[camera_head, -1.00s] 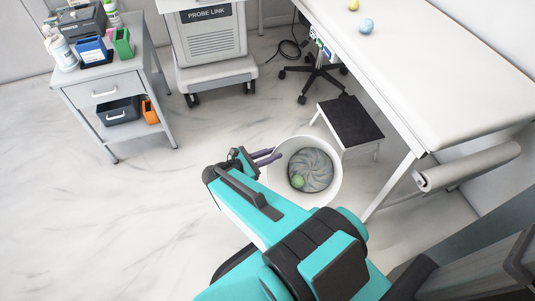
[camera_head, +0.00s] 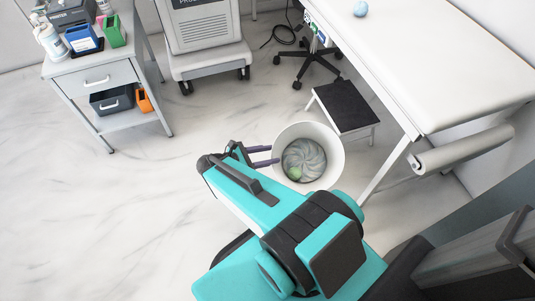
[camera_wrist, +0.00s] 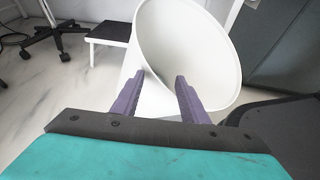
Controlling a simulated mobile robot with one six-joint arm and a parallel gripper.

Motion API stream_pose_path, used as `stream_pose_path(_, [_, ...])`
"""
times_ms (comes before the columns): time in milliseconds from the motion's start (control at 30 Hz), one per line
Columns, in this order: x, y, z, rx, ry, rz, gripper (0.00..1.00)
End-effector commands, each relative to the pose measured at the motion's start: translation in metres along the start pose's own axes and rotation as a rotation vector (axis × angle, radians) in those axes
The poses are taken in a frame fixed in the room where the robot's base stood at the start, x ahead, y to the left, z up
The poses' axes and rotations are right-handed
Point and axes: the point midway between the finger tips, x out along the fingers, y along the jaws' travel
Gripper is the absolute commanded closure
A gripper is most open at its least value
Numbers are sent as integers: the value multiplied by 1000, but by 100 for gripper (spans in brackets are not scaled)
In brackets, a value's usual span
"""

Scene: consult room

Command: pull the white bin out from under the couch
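The white bin (camera_head: 332,172) stands upright on the floor, at the near left side of the couch (camera_head: 445,75) and in front of the black-topped step. A grey swirled lining and a green ball (camera_head: 295,174) show inside it. My gripper (camera_head: 277,156) is at the bin's left rim in the head view. In the wrist view, the bin (camera_wrist: 205,45) fills the upper middle. My gripper's two purple fingers (camera_wrist: 155,88) are well apart, with part of the bin's wall seen between them. Whether either finger touches the wall, I cannot tell.
The step (camera_head: 345,105) stands just behind the bin. A couch leg (camera_head: 388,170) is close on its right. A wheeled black base (camera_head: 308,68) and a machine cart (camera_head: 208,62) are farther back. A grey trolley (camera_head: 105,75) stands at left. The floor left of my arm is clear.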

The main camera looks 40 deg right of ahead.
Motion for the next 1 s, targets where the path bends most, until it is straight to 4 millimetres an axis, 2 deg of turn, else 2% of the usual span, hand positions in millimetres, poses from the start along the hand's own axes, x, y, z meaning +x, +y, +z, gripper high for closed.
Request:
stream_pose_path(267, [-26, 2, 1, 0, 0, 3, 61])
stream_pose_path(1000, [-117, 2, -1, -1, -1, -1, 61])
